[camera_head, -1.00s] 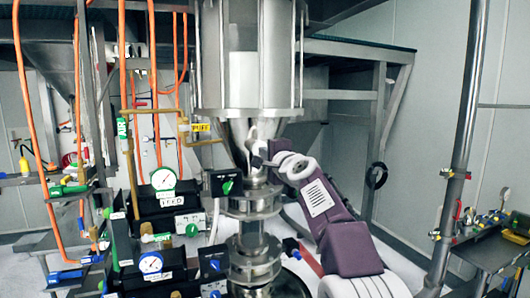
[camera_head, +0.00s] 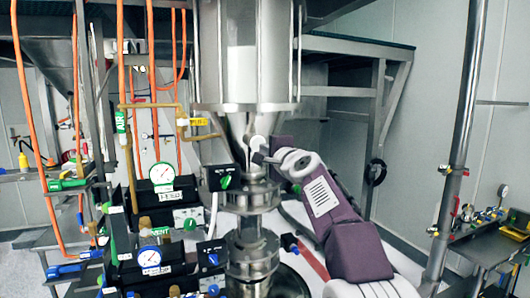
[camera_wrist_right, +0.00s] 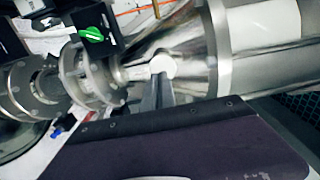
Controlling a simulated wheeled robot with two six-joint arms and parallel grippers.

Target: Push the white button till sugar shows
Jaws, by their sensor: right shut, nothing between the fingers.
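The white button (camera_wrist_right: 163,66) is a pale round disc against the steel cone of the sifter. In the head view it shows (camera_head: 257,142) on the cone's lower part, just above the fingertips. My right gripper (camera_head: 258,158) is shut and empty, its tips at the cone just below the button. In the right wrist view the dark fingers (camera_wrist_right: 159,88) point at the disc's lower edge; I cannot tell whether they touch it. A plain white area (camera_head: 242,74) shows on the steel vessel; I cannot tell whether it is sugar. My left gripper is not in view.
Below the cone stands a flanged steel pipe (camera_head: 250,196), with a black box with a green knob (camera_head: 225,178) close on its left. Gauges and valves crowd the left. A steel post (camera_head: 460,150) and a bench (camera_head: 484,246) stand at the right.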

